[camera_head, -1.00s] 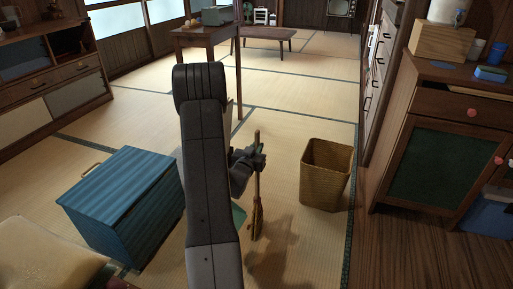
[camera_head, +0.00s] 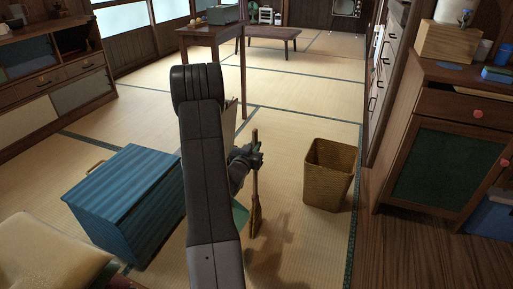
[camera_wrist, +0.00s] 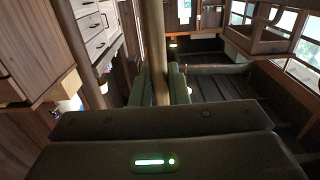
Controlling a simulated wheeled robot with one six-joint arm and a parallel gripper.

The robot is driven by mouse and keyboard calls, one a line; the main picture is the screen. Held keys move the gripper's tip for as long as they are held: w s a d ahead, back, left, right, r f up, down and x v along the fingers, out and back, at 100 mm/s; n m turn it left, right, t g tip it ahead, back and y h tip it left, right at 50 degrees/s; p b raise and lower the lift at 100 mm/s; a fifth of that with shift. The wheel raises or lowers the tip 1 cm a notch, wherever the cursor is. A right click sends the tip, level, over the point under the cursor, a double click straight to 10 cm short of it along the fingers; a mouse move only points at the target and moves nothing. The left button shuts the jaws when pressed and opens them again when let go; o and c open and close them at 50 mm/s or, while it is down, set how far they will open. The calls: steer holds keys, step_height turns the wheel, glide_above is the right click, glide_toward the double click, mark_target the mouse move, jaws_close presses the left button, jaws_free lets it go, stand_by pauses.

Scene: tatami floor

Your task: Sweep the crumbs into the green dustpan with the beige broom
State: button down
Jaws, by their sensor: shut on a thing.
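The beige broom (camera_head: 254,205) stands nearly upright to the right of my arm in the head view, bristles down at the tatami. My gripper (camera_head: 254,160) is shut on its handle. In the wrist view the handle (camera_wrist: 153,45) runs between the two fingers of my gripper (camera_wrist: 161,85). Part of the green dustpan (camera_head: 239,217) shows just left of the bristles; my arm hides the rest. I cannot make out any crumbs. Whether the bristles touch the floor is unclear.
A blue chest (camera_head: 125,200) stands left of my arm. A woven waste basket (camera_head: 329,175) stands to the right of the broom. A cushion (camera_head: 50,250) lies at the lower left, and a wooden cabinet (camera_head: 440,150) stands at the right. Open tatami lies beyond.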

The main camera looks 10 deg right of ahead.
steer(key=shift+a, duration=0.1)
steer(key=shift+w+a, duration=0.7)
steer(key=shift+a, duration=0.35)
steer(key=shift+w+a, duration=0.7)
steer(key=shift+a, duration=0.25)
steer(key=shift+w+a, duration=0.7)
steer(key=shift+a, duration=0.35)
steer(key=shift+a, duration=0.1)
steer(key=shift+w+a, duration=0.65)
steer(key=shift+a, duration=0.3)
steer(key=shift+a, duration=0.1)
